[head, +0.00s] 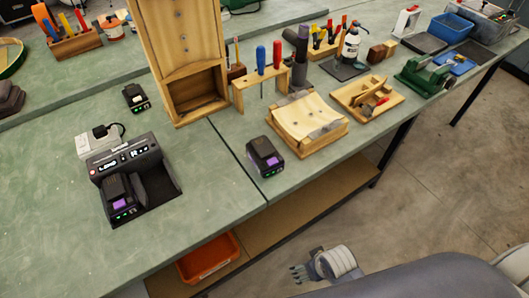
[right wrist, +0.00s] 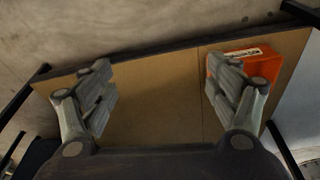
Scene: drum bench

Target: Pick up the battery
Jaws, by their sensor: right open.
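A black battery with a purple label (head: 265,157) sits on the green bench near its front edge, left of a wooden tray. A similar battery (head: 120,198) is seated in the black charger (head: 150,160) at the left. A smaller black block with a green light (head: 136,97), perhaps another battery, lies behind the charger. My right gripper (head: 297,273) is in front of the bench, below its top and apart from the batteries. In the right wrist view, its two fingers (right wrist: 160,78) are spread with nothing between them. My left gripper is not in view.
An orange bin (head: 208,258) is on the wooden lower shelf (head: 310,194); it also shows in the right wrist view (right wrist: 268,64). A wooden cabinet (head: 185,40), screwdriver rack (head: 262,75) and wooden tray (head: 308,124) stand near the front battery.

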